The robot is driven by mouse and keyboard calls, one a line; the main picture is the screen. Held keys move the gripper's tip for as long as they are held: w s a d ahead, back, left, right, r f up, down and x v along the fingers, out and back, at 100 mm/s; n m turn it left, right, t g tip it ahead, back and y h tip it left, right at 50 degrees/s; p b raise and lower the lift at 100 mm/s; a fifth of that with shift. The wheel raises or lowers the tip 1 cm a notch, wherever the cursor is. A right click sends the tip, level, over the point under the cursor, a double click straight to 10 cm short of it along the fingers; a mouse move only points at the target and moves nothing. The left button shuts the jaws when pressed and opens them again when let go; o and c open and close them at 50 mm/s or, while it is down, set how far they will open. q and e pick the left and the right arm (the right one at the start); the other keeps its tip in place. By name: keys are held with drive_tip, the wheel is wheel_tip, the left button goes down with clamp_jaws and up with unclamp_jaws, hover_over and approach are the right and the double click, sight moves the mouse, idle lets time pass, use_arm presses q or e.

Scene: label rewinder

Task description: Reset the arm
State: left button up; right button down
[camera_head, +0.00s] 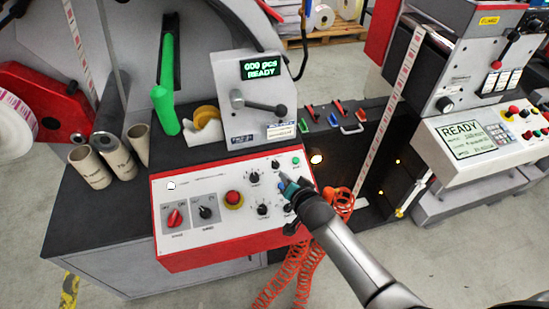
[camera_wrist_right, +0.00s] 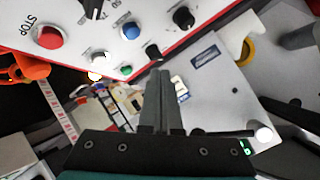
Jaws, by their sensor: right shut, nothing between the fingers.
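My right arm reaches in from the lower right in the head view, and its gripper (camera_head: 288,184) is over the right part of the white control panel (camera_head: 190,187). In the right wrist view the gripper (camera_wrist_right: 163,76) has its two fingers together with nothing between them. The fingertips appear close to a black knob (camera_wrist_right: 153,51) at the panel's edge; I cannot tell whether they touch it. The gripper hides some of the panel's right-hand controls in the head view. My left gripper is not in view.
A grey counter box (camera_head: 240,108) reading READY stands behind the panel. A red stop button (camera_head: 233,198) sits mid-panel. An orange coiled hose (camera_head: 305,262) hangs below my right gripper. Cardboard cores (camera_head: 90,167) and a green post (camera_head: 164,109) stand on the left. A second machine (camera_head: 465,145) stands right.

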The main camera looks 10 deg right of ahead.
drive_tip(key=s+d+r+n+g, duration=0.1)
drive_tip(key=s+r+n+g, duration=0.2)
drive_tip(key=s, duration=0.6)
drive_tip(key=s+r+n+g+h, duration=0.1)
drive_tip(key=s+r+n+g, duration=0.15)
drive_tip(key=s, duration=0.75)
drive_tip(key=s+d+r+n+g, duration=0.1)
drive_tip(key=s+r+n+g, duration=0.2)
drive_tip(key=s, duration=0.6)
wheel_tip(320, 180, down, 30)
drive_tip(key=s+n+g+b, duration=0.1)
drive_tip(key=b, duration=0.7)
use_arm(q)
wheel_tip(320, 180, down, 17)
drive_tip(key=b, duration=0.9)
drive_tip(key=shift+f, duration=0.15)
use_arm(e)
drive_tip(key=s+d+f+g, duration=0.1)
drive_tip(key=s+f, duration=0.7)
drive_tip(key=f, duration=0.4)
drive_tip(key=s+d+f, duration=0.1)
drive_tip(key=s+f, duration=0.7)
drive_tip(key=f, duration=0.4)
drive_tip(key=shift+d+g, duration=0.2)
drive_tip(key=shift+g, duration=0.15)
drive_tip(key=shift+s, duration=0.1)
